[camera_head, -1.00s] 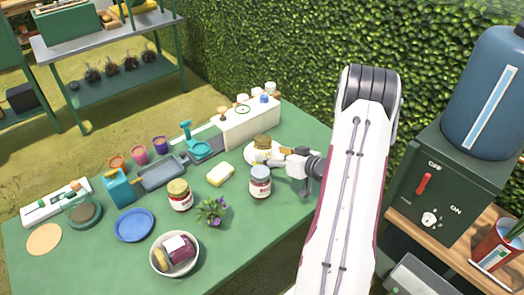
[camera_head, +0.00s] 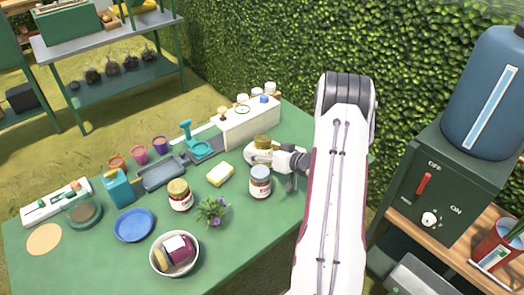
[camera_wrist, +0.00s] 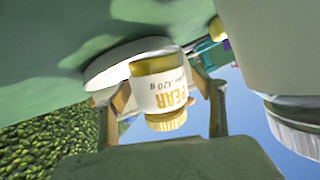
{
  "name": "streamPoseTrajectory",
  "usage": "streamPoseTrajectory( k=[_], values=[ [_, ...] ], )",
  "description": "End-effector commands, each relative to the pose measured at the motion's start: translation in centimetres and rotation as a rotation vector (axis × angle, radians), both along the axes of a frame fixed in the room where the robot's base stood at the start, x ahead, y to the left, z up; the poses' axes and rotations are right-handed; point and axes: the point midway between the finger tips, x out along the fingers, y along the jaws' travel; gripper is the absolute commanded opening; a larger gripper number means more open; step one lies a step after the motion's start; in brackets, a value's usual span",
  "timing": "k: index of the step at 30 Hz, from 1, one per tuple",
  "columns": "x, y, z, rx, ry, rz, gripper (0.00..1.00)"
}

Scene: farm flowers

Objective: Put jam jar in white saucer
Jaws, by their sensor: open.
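A pear jam jar (camera_head: 262,143) with a gold lid stands at the far right of the green table. Its white PEAR label shows in the wrist view (camera_wrist: 160,88), where the picture is upside down. A white saucer (camera_head: 251,157) lies at its base, and its pale disc shows in the wrist view (camera_wrist: 105,70). The jar appears to stand on it. My gripper (camera_head: 271,157) is low at the jar, coming from the right. In the wrist view my open fingers (camera_wrist: 160,92) are on either side of the jar. Whether they touch it is unclear.
A grey-lidded jar (camera_head: 260,182) stands close in front of my gripper. A gold-lidded jar (camera_head: 180,195), a sponge (camera_head: 220,174), a purple-flowered plant (camera_head: 211,212), a blue plate (camera_head: 133,225) and a filled white bowl (camera_head: 174,253) are farther left. A white box (camera_head: 250,122) stands behind.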

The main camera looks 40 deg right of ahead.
Motion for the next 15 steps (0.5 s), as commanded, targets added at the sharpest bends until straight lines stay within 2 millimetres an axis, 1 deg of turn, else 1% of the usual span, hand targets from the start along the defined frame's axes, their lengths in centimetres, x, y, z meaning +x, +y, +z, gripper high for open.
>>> streamPoseTrajectory(
  k=[8,11,12,15],
  values=[
    [-0.02,0.0,0.01,0.0,0.0,0.0,0.69],
    [-0.03,0.0,0.01,0.0,0.0,0.0,0.45],
    [-0.03,0.0,0.01,0.0,0.0,0.0,0.35],
    [-0.03,0.0,0.01,0.0,0.0,0.0,0.12]
  ],
)
